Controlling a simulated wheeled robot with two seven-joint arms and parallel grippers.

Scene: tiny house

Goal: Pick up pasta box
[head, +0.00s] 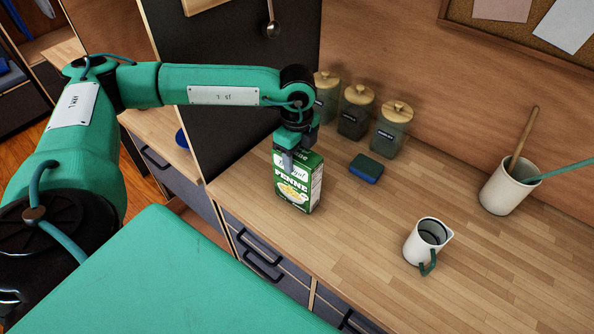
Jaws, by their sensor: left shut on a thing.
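The pasta box (296,187) is a green and white carton marked PENNE. It stands upright at the left part of the wooden counter, near its front edge. My left gripper (288,160) comes down on it from above and is shut on its top part. The gripper covers part of the box's upper front. I cannot tell whether the box's bottom touches the counter. My right gripper does not show.
A blue and green sponge (366,169) lies right of the box. Several lidded jars (354,113) stand behind it. A white jug (427,243) and a utensil crock (508,188) stand further right. A dark panel (220,120) rises at the left. The counter's middle is clear.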

